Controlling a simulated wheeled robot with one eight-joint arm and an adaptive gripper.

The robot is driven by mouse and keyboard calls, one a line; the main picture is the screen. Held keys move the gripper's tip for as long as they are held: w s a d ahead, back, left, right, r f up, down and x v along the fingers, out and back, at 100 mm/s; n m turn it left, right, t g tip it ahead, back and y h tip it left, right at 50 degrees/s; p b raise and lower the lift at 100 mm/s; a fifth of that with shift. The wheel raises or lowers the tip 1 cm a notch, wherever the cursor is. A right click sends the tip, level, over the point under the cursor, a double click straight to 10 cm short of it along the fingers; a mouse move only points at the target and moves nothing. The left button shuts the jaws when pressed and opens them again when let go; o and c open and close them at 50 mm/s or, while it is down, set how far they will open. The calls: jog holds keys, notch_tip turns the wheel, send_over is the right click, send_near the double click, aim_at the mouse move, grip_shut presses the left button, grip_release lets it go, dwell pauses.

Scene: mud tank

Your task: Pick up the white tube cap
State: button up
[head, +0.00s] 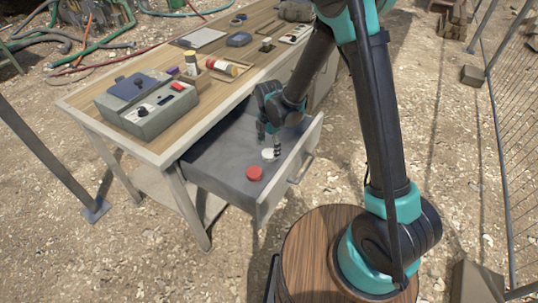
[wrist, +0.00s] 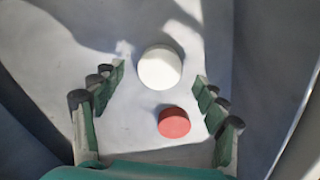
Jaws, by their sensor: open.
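The white tube cap (head: 268,155) lies flat in the open drawer. In the wrist view the white cap (wrist: 160,67) sits at the upper middle, just beyond the line of the fingertips. My gripper (head: 270,142) is down in the drawer by the white cap. In the wrist view my gripper (wrist: 158,84) is open, with a finger on each side and nothing held. A red cap (head: 254,173) lies in the drawer near the white one; in the wrist view this red cap (wrist: 174,122) is between the fingers, nearer the palm.
The drawer (head: 215,163) is pulled out from a wooden-topped workbench (head: 222,101). Its side walls flank my gripper. A grey control box (head: 147,121), a tray with tubes (head: 230,70) and small items stand on the bench top.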

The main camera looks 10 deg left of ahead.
aim_at(269, 155)
jog(key=shift+f, duration=1.3)
jog(key=c, duration=0.9)
jog(key=shift+r, duration=0.1)
